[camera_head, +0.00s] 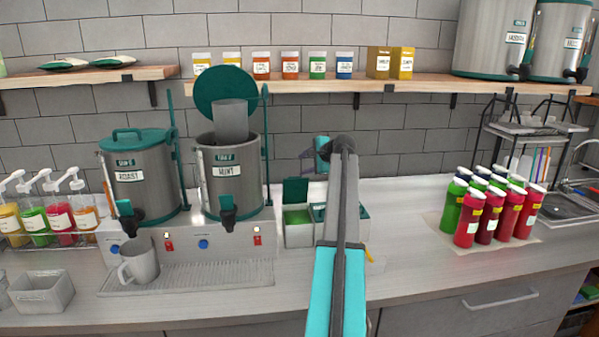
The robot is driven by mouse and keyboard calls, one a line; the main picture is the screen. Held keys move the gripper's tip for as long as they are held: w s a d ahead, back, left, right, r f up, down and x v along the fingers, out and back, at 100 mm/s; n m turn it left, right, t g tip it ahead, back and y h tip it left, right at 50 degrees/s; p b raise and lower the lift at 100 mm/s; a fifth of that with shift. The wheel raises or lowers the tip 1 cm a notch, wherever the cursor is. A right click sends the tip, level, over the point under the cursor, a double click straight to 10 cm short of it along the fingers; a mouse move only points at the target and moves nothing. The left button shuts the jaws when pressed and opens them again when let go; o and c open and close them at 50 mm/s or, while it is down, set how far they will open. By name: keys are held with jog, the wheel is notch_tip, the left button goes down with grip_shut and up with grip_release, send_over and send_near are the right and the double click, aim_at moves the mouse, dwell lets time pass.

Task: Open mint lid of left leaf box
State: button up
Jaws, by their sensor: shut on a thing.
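The left leaf box (299,236) is a pale box on the counter, with green contents showing inside. Its dark green lid (295,190) stands upright at the back, so the box is open. My gripper (308,163) is small and partly hidden at the far end of my arm, above and slightly right of the raised lid. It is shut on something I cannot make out. Contact between it and the lid is unclear. A second green-lidded box (358,228) stands just to the right, partly hidden behind my arm.
A steel urn marked mint (229,180) has its round green lid (224,92) raised and a grey cylinder (230,120) at its mouth. A grey mug (141,264) stands on the drip tray (200,278). Red and green bottles (490,215) stand right. Counter between boxes and bottles is mostly clear.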

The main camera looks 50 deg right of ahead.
jog(key=shift+v, duration=0.95)
jog(key=shift+c, duration=1.1)
jog(key=shift+s+r+p, duration=0.2)
jog(key=shift+r+p, duration=0.3)
jog(key=shift+r, duration=0.15)
jog(key=shift+s+r+p, duration=0.35)
jog(key=shift+s+r, duration=0.15)
jog(key=shift+r, duration=0.25)
jog(key=shift+s+r+p, duration=0.35)
jog(key=shift+s+r, duration=0.15)
jog(key=shift+r, duration=0.25)
jog(key=shift+s, duration=0.15)
jog(key=b+v, duration=0.5)
jog(key=v, duration=0.8)
jog(key=shift+s+r, duration=0.2)
